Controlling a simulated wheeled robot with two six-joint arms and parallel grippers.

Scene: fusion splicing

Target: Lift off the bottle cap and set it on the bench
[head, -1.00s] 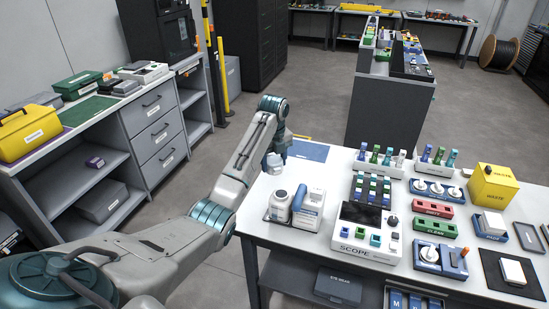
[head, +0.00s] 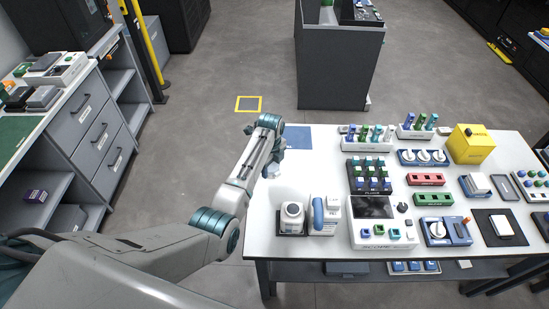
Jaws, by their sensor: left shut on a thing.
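The white bottle (head: 292,213) stands upright in a dark tray near the front left of the bench (head: 300,181). Its round top looks greyish, like a bare neck. My left gripper (head: 272,169) is at the bench's left edge, behind the bottle and apart from it. It is shut on a small pale thing, which looks like the bottle cap (head: 273,171). The fingers partly hide it, and I cannot tell whether it touches the bench top. My right gripper is not in view.
A white-and-blue dispenser (head: 322,215) stands right of the bottle. The scope (head: 377,229) and several racks fill the bench further right. A flat blue mat (head: 297,138) lies at the back left. Bare bench top lies between mat and bottle.

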